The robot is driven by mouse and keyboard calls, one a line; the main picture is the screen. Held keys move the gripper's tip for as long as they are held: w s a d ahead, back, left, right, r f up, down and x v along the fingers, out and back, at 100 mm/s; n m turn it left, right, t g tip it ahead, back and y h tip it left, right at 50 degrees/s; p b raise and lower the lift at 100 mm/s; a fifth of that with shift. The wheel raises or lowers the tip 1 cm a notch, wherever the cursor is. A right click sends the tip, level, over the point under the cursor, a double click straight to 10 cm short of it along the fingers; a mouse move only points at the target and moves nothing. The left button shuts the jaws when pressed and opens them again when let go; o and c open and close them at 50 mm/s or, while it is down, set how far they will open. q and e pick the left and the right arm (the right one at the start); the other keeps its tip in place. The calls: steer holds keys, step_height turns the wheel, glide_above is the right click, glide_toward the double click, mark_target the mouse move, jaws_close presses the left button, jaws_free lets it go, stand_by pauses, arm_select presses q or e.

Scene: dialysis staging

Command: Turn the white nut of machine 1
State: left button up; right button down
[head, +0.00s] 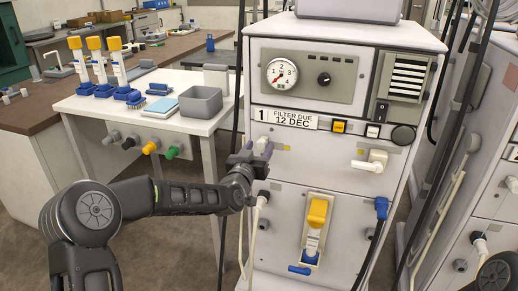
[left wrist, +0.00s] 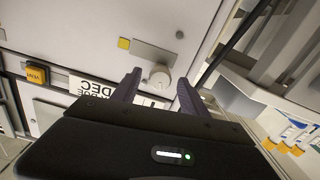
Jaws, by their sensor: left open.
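Machine 1 (head: 345,120) is a pale cabinet with a gauge on its upper front. Its white nut (left wrist: 160,76) shows in the left wrist view as a small round knob on a grey plate. In the head view the fingers largely cover it. My left gripper (head: 257,152) is open at the left part of machine 1's front, below the "1" label. In the left wrist view the nut appears between the two fingertips (left wrist: 160,84); I cannot tell whether they touch it. My right gripper is not in view.
A white handle (head: 371,161) and a yellow-topped cartridge (head: 317,213) are on machine 1's front. A white table (head: 147,111) at the left holds a grey bin (head: 201,102) and several yellow-topped bottles. Another machine (head: 490,190) stands close on the right, with dark hoses between.

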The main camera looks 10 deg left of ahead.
arm_select(q)
jaws_close()
stand_by(0.4)
stand_by(0.4)
